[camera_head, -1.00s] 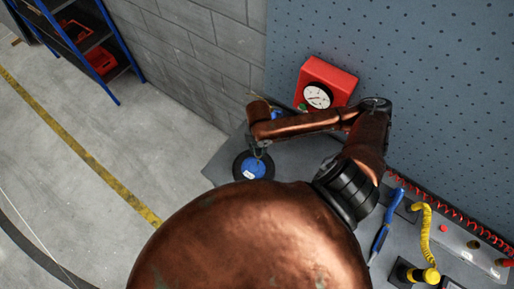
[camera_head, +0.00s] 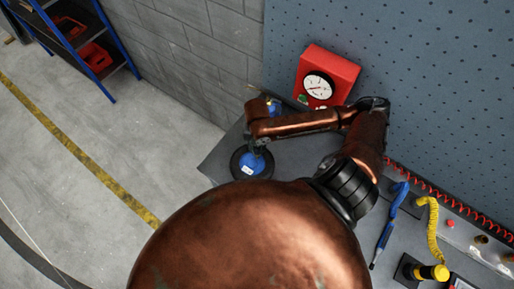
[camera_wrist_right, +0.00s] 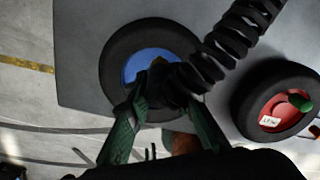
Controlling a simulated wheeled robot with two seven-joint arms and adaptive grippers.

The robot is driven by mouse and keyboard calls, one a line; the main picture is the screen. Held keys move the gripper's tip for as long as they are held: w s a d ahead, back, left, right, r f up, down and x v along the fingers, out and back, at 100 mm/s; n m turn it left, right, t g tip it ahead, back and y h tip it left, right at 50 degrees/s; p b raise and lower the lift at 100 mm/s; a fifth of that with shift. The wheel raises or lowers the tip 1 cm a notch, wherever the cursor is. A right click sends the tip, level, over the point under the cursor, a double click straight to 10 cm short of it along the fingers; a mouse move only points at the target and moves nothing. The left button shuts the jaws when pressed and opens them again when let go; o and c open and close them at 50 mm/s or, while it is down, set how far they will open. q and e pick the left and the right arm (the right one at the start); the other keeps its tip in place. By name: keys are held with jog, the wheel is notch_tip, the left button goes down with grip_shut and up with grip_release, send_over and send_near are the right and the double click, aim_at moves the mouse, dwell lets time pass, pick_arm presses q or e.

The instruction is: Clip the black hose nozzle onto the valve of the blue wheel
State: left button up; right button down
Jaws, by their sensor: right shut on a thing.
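The blue wheel (camera_head: 240,168) is a black tyre with a blue hub and a small white label, lying flat on the grey bench. It also shows in the right wrist view (camera_wrist_right: 117,62). My right gripper (camera_wrist_right: 168,92) has green fingers and is shut on the black hose nozzle (camera_wrist_right: 165,80), directly over the blue hub. The black coiled hose (camera_wrist_right: 232,40) runs from it to the upper right. The valve is hidden behind the nozzle and fingers; I cannot tell whether they touch. In the head view the right gripper (camera_head: 257,145) is small and dark. My left gripper is not in view.
A red wheel (camera_wrist_right: 240,97) lies right of the blue one in the wrist view. A red gauge box (camera_head: 340,70) stands behind my arm. A blue tool (camera_head: 385,235) and a yellow coiled hose (camera_head: 433,230) are at the bench's right. The bench (camera_head: 220,160) ends left of the wheel.

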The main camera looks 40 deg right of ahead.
jog(key=shift+f+b, duration=0.4)
jog(key=shift+f, duration=1.1)
jog(key=c, duration=1.6)
grip_release()
notch_tip(320, 180, up, 12)
jog(key=shift+r, duration=0.1)
jog(key=shift+a, duration=0.1)
